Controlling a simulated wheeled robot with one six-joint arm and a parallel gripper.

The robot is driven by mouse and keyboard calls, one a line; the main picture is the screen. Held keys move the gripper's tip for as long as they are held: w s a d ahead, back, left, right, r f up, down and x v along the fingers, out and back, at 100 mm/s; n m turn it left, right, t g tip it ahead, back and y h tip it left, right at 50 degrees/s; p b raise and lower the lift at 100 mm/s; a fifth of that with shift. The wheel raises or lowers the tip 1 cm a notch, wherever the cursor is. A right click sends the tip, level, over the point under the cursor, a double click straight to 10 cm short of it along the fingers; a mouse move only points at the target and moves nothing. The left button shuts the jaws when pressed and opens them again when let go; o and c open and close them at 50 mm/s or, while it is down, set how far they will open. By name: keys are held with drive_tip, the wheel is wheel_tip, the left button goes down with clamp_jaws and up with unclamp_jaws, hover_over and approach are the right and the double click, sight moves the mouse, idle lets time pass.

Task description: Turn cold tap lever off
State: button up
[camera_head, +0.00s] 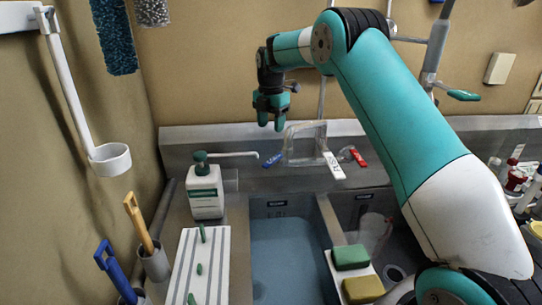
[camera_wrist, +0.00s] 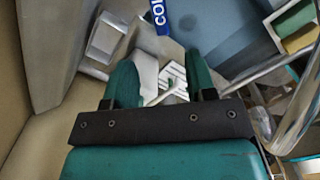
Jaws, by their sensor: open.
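The cold tap lever (camera_head: 273,160) is blue and sits at the left of the tap at the back of the sink. It slants down to the left. In the wrist view its blue end (camera_wrist: 158,14), with partly visible white lettering, shows at the top, beyond my fingertips. My gripper (camera_head: 271,122) is open and empty, pointing down above the blue lever, apart from it. In the wrist view my gripper (camera_wrist: 163,72) shows two spread green fingers with nothing held between them. The red lever (camera_head: 358,158) is at the tap's right.
A white soap bottle (camera_head: 205,192) with a green pump stands left of the sink basin (camera_head: 285,250); its long nozzle reaches toward the blue lever. A white-tipped spout (camera_head: 333,166) stands between the levers. Green (camera_head: 351,257) and yellow (camera_head: 362,290) sponges lie in front.

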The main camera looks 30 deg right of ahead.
sight(271, 161)
wheel_tip(271, 161, down, 12)
drive_tip(key=p, duration=0.3)
drive_tip(key=shift+c, duration=0.5)
clamp_jaws()
drive_tip(key=shift+a, duration=0.1)
